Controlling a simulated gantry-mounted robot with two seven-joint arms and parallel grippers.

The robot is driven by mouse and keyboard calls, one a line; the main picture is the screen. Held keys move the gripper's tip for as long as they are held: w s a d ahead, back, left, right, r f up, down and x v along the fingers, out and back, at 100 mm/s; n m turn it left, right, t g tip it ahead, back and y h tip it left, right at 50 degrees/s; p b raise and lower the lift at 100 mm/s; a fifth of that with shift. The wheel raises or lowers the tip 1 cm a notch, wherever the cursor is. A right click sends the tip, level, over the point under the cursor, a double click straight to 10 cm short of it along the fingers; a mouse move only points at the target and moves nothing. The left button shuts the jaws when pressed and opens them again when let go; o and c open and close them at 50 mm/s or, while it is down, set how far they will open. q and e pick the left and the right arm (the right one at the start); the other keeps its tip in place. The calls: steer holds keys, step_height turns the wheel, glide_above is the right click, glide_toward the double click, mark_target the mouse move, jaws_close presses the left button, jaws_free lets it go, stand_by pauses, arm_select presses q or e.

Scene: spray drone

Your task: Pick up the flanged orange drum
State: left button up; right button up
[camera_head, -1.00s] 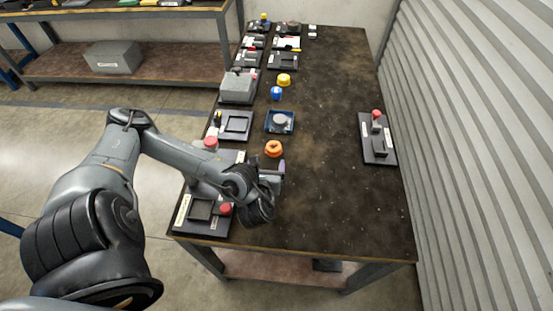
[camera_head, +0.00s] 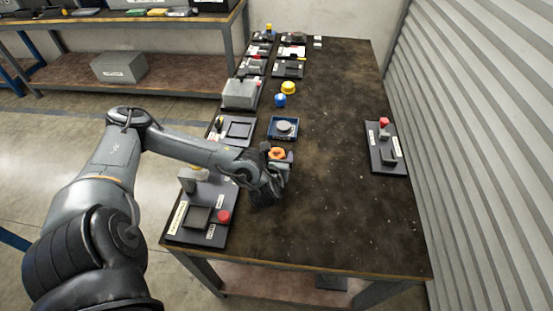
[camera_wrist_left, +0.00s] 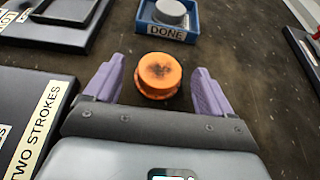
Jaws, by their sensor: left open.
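The flanged orange drum (camera_head: 277,153) stands upright on the dark table, partly hidden by my left gripper in the head view. In the left wrist view the drum (camera_wrist_left: 159,75) shows a round top with dark marks and a wider rim below. My left gripper (camera_wrist_left: 160,80) is open, with one purple finger on each side of the drum. Gaps show between the fingers and the drum. In the head view the left gripper (camera_head: 279,157) is low over the table at the drum. My right gripper is in neither view.
A blue tray (camera_head: 284,137) labelled DONE holds a grey round piece (camera_wrist_left: 171,12) just beyond the drum. A black panel with a red button (camera_head: 224,216) lies nearby on the left. Blue (camera_head: 280,100) and yellow (camera_head: 288,88) pieces stand farther back.

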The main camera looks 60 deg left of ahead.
arm_select(q)
steer(key=shift+w+a+f, duration=0.2)
steer(key=shift+w+a, duration=0.15)
steer(key=shift+a, duration=0.1)
steer(key=shift+c, duration=0.3)
steer(key=c, duration=0.9)
steer(key=shift+r, duration=0.15)
steer(key=shift+c, duration=0.2)
